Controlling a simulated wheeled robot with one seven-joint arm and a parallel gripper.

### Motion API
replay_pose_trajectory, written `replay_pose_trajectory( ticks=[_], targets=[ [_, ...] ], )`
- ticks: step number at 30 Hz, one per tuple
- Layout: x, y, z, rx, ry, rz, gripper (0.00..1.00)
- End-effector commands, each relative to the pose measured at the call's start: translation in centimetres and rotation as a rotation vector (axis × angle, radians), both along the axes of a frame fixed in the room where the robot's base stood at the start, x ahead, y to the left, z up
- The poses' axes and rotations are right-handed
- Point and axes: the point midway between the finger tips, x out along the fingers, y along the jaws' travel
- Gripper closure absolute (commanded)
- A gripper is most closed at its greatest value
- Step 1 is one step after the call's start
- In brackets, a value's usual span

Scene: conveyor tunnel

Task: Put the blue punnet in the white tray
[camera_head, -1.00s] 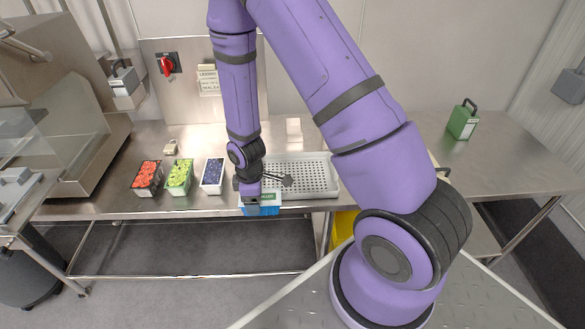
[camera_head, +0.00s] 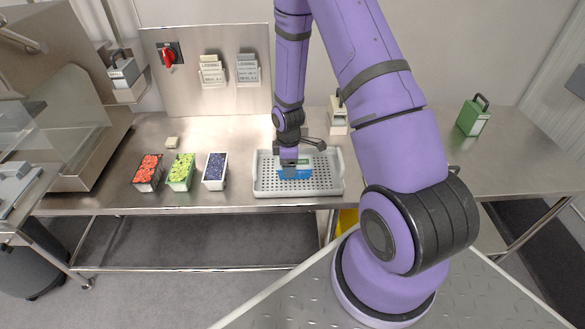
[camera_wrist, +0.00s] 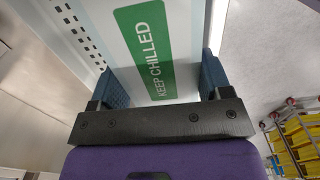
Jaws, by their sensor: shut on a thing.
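The blue punnet (camera_head: 294,174) is in my gripper (camera_head: 289,163), within the outline of the white tray (camera_head: 262,190) in the head view. I cannot tell whether it touches the tray's perforated floor. In the wrist view my gripper's two fingers (camera_wrist: 163,85) are shut on its pale top part, which carries a green KEEP CHILLED label (camera_wrist: 146,48). The blue sides are mostly hidden there. A strip of perforated surface shows at the upper left of the wrist view.
Punnets of red (camera_head: 147,170), green (camera_head: 181,170) and dark blue fruit (camera_head: 215,168) stand left of the tray. A small beige block (camera_head: 172,142) lies behind them. A green box with a handle (camera_head: 474,117) stands far right.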

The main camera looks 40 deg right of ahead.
Motion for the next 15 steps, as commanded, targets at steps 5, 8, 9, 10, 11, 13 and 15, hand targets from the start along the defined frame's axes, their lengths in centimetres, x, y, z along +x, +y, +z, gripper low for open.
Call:
replay_pose_trajectory(
  ticks=[5, 8, 9, 10, 11, 13, 15],
  targets=[
    [0.3, -1.1, -0.1, 0.000, 0.000, 0.001, 0.71],
    [0.5, -1.8, -0.2, 0.000, 0.000, -0.001, 0.71],
    [0.5, -2.0, -0.5, 0.001, 0.001, 0.000, 0.71],
    [0.4, -1.9, -0.9, 0.001, 0.003, 0.002, 0.71],
    [0.4, -1.8, -1.4, 0.001, 0.003, 0.002, 0.71],
    [0.4, -1.8, -2.4, 0.000, 0.002, 0.003, 0.71],
    [0.4, -1.8, -3.2, 0.000, 0.002, 0.001, 0.71]
  ],
)
